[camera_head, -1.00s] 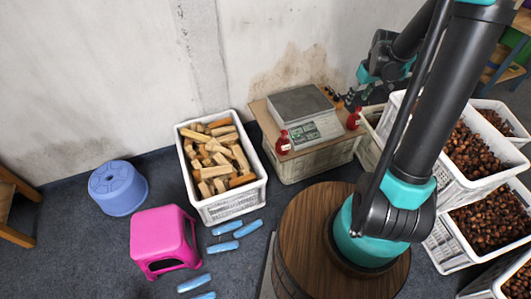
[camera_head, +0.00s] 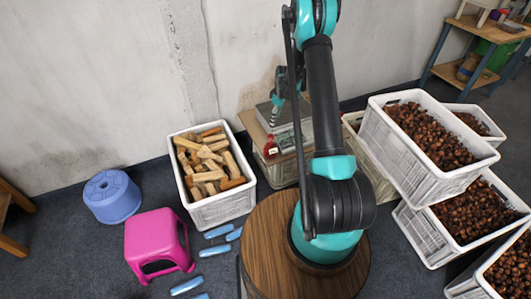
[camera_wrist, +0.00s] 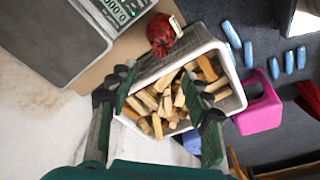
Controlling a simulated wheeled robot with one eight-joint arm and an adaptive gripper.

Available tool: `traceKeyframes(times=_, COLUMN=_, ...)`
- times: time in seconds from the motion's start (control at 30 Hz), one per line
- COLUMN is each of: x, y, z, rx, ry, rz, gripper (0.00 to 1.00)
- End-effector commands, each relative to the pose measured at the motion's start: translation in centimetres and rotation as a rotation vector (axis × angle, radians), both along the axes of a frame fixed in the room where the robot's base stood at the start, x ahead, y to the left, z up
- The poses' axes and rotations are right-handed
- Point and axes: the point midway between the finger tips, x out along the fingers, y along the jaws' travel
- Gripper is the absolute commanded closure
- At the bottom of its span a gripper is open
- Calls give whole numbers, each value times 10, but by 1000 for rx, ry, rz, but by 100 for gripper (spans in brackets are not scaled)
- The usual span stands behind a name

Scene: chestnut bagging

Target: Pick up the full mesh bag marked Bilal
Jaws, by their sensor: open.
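A small red mesh bag (camera_wrist: 160,38) with a white tag lies on the wooden top beside the scale in the wrist view. It also shows in the head view (camera_head: 270,148) at the front left of the scale. The name on its tag is not legible. My gripper (camera_wrist: 162,88) is open and empty, its two fingers spread apart. The bag appears beyond the fingertips, not between them. No second red bag can be seen now; my arm covers the right part of the scale's stand in the head view.
The scale (camera_wrist: 45,35) stands next to the bag. A white crate of wood blocks (camera_head: 225,208) is left of the stand. Chestnut crates (camera_head: 400,160) stand at the right. A pink stool (camera_head: 155,240), a blue stool (camera_head: 112,197) and blue rolls (camera_head: 215,250) are on the floor.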

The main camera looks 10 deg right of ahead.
Motion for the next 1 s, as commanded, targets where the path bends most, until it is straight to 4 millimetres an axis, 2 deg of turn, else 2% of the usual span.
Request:
traceKeyframes(times=0.5, x=7, y=12, z=-93, rx=0, ry=0, rz=-1, gripper=51)
traceKeyframes(times=0.83, x=8, y=15, z=-117, rx=0, ry=0, rz=-1, gripper=51)
traceKeyframes(times=1.0, x=7, y=17, z=-142, rx=0, ry=0, rz=-1, gripper=51)
